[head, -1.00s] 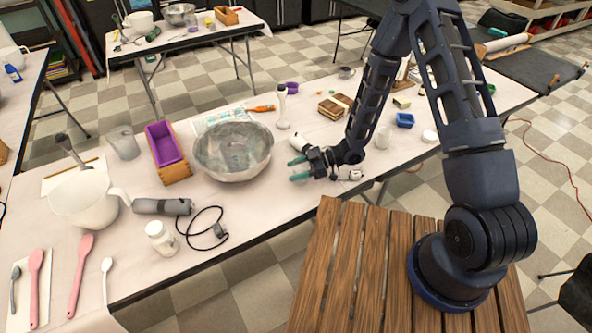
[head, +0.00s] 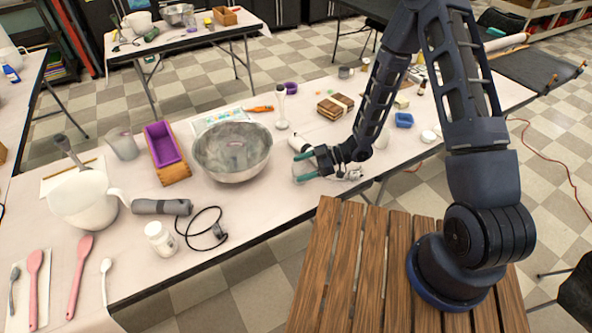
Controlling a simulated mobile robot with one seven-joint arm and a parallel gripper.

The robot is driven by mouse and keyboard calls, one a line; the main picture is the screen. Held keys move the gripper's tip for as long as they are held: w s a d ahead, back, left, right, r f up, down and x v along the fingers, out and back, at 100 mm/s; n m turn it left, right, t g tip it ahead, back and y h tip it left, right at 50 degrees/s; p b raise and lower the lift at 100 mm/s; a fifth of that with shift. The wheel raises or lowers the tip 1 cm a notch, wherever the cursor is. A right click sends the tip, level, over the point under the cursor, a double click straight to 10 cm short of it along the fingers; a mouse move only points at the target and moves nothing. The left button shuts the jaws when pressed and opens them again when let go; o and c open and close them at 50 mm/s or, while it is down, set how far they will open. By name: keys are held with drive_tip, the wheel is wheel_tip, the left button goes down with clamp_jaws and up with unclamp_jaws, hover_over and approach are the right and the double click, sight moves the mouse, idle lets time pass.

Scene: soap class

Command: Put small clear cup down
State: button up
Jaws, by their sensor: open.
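My gripper (head: 304,167) is low over the front edge of the long table, just right of the large metal bowl. Its two teal fingertips are spread apart. A small clear cup (head: 298,169) shows faintly between and beside the fingertips, seemingly standing on the table. Its outline is hard to make out, and I cannot tell whether a finger touches it.
The metal bowl (head: 232,152) is close on the left of my gripper. A white bottle-like object (head: 299,144) lies just behind it. A larger clear beaker (head: 123,143) and a purple loaf mould (head: 163,143) stand farther left.

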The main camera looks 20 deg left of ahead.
drive_tip(key=shift+w+d+r, duration=0.25)
drive_tip(key=shift+d+r, duration=0.2)
drive_tip(key=shift+w+d+r, duration=0.2)
drive_tip(key=shift+d+r, duration=0.2)
drive_tip(key=shift+d, duration=0.05)
wheel_tip(320, 180, up, 6)
